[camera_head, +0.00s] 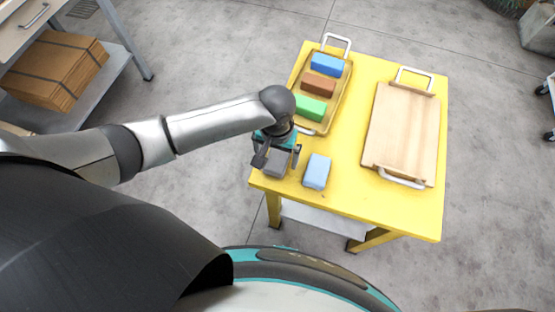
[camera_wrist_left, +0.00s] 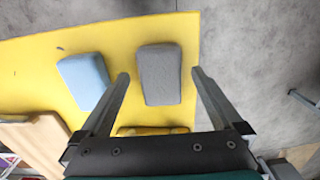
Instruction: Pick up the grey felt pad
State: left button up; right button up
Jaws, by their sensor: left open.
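The grey felt pad (camera_head: 275,162) lies on the yellow table near its left front corner. In the left wrist view the grey pad (camera_wrist_left: 159,74) is a rounded block between and ahead of the fingertips. My left gripper (camera_head: 277,155) is over the pad in the head view, partly covering it. In the left wrist view its two fingers (camera_wrist_left: 160,76) are apart, one towards each long side of the pad, and nothing is held. I cannot tell how high the fingertips are above the table. My right gripper is not in view.
A light blue block (camera_head: 317,171) lies just right of the pad. Behind is a tray (camera_head: 300,78) with blue (camera_head: 327,64), brown (camera_head: 318,84) and green (camera_head: 309,107) blocks. A wooden board (camera_head: 403,130) with white handles is at right. The yellow table (camera_head: 350,200) is clear in front.

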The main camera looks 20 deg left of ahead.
aim_at(277, 160)
pick_arm(q)
notch_tip(277, 160, down, 2)
jog(key=shift+r, duration=0.1)
jog(key=c, duration=1.4)
jog(key=shift+r, duration=0.1)
notch_tip(277, 160, up, 20)
jog(key=p, duration=0.6)
jog(key=shift+p, duration=0.3)
